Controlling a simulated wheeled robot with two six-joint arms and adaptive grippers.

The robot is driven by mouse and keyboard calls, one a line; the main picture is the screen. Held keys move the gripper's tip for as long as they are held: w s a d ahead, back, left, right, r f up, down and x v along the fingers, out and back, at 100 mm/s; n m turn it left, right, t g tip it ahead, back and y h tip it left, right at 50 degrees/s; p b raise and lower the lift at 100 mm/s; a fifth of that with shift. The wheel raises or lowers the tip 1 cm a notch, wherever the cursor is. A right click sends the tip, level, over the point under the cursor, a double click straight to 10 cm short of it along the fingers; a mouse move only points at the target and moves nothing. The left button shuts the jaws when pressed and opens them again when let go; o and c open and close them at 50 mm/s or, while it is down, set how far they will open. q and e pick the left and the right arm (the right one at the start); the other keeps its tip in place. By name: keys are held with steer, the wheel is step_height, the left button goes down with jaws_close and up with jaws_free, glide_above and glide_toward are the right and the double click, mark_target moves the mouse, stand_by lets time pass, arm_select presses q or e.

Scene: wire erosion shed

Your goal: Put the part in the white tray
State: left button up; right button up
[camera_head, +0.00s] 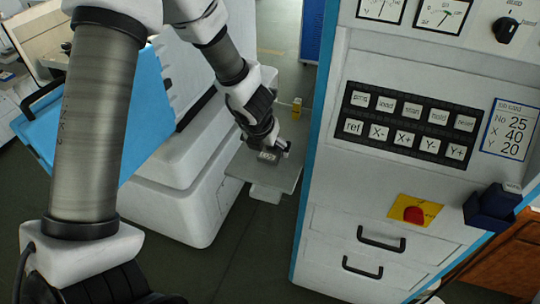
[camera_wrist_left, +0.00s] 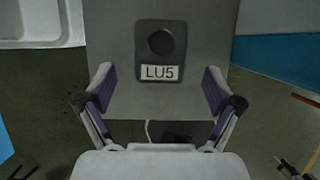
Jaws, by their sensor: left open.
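The part is a dark grey block (camera_wrist_left: 160,38) with a round dark recess and a white label reading LU5, lying on a flat grey shelf (camera_wrist_left: 208,25). In the head view the part (camera_head: 266,157) shows small at my left gripper (camera_head: 277,149), and the shelf (camera_head: 287,175) juts out beside a white machine. In the left wrist view my left gripper (camera_wrist_left: 158,88) has its two fingers wide apart and nothing between them. The part is just ahead of the fingertips, roughly centred. I cannot make out a white tray for certain. My right gripper is not in view.
A blue-edged control cabinet (camera_head: 345,215) with buttons and drawers stands close right of the shelf. The white machine (camera_head: 180,190) stands left. A small yellow item (camera_head: 297,107) is at the shelf's far end. A blue panel (camera_head: 150,110) is behind my left arm.

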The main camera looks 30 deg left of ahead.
mark_target(270, 152)
arm_select(q)
steer(key=x, duration=0.3)
steer(key=shift+w, duration=0.3)
steer(key=shift+s+r, duration=0.15)
steer(key=shift+r, duration=0.05)
steer(key=shift+s+r, duration=0.1)
steer(key=shift+s, duration=0.05)
steer(key=c, duration=0.4)
jaws_close()
